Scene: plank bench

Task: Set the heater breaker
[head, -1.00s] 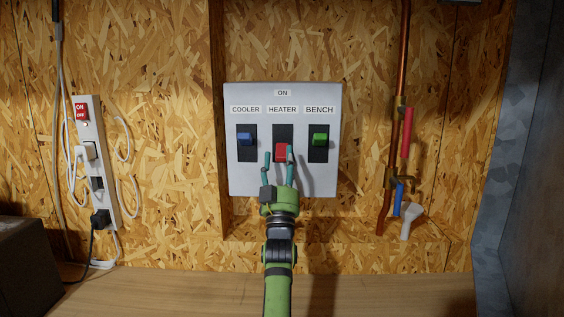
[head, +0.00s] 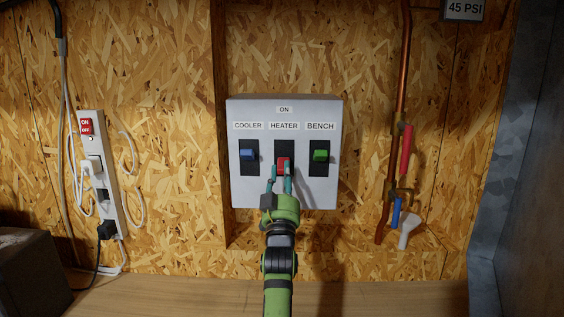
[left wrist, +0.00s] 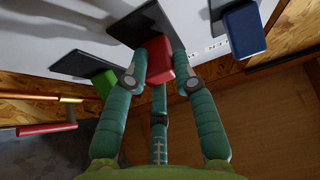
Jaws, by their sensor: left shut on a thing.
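The heater breaker (head: 283,163) is a red lever in a dark slot under the HEATER label, in the middle of a pale grey panel (head: 300,200). It sits lower than the levers beside it. My left gripper (head: 280,172) comes from below, shut on the red lever with a teal finger at each side. The left wrist view shows the red lever (left wrist: 158,58) between the fingertips. The cooler breaker (head: 249,155) is blue, and the bench breaker (head: 320,155) is green; both are apart from the fingers. My right gripper is out of view.
A power strip (head: 101,180) with cables hangs at the left. A copper pipe (head: 402,80) with red and blue handles runs down the wall at the right. A dark box (head: 30,270) stands at lower left. The bench top (head: 180,292) near the arm is clear.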

